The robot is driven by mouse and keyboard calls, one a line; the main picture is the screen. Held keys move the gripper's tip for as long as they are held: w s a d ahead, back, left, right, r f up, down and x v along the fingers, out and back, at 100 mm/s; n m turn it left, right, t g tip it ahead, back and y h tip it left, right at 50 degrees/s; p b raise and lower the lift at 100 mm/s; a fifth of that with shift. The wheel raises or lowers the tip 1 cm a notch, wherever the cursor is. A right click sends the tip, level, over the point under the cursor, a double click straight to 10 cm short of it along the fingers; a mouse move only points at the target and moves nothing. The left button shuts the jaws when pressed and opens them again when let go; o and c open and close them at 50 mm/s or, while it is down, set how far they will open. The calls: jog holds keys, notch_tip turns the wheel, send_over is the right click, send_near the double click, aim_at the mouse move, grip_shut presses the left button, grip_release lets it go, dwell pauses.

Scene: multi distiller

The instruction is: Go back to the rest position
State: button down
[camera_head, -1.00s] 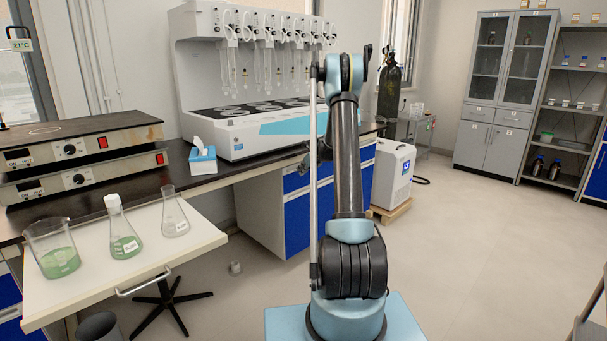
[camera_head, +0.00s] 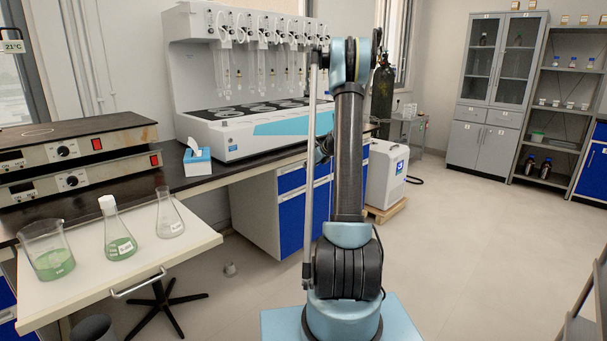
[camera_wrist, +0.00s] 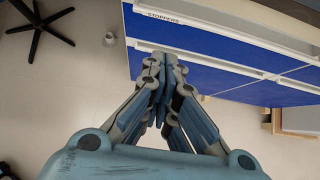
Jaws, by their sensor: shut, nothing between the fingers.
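My gripper (camera_wrist: 165,62) shows in the wrist view with its fingers together and nothing between them. It points toward the blue drawer fronts (camera_wrist: 215,55) under the bench, one of them with a "STOPPERS" label. I cannot tell how far it is from them. In the head view my arm stands upright in the middle, and the gripper is mostly hidden behind it.
A pull-out board (camera_head: 190,247) at the left holds a beaker (camera_head: 46,252) and a flask (camera_head: 117,230) with green liquid, and an empty flask (camera_head: 169,214). The distiller (camera_head: 250,90) stands on the bench. Floor at right is clear.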

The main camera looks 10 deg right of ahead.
jog(key=s+a+r+n+g+h, duration=0.1)
jog(key=s+a+r+n, duration=0.3)
jog(key=s, duration=0.7)
jog(key=s+a+r+n+g, duration=0.1)
jog(key=s+r+n, duration=0.4)
jog(key=s, duration=0.6)
jog(key=s+a+r+n+g+h, duration=0.1)
jog(key=s+a+r+n, duration=0.15)
jog(key=s+n, duration=0.6)
jog(key=s+f+n+h, duration=0.1)
jog(key=s+f+n, duration=0.2)
jog(key=s, duration=0.7)
jog(key=s+f+n+g+h, duration=0.1)
jog(key=s+f+n, duration=0.3)
jog(key=s, duration=0.7)
jog(key=s+f+n+g+h, duration=0.1)
jog(key=s+f+n, duration=0.2)
jog(key=s, duration=0.7)
jog(key=shift+s+d+f+n, duration=0.3)
jog(key=shift+d+f+n, duration=0.1)
jog(key=shift+n, duration=0.35)
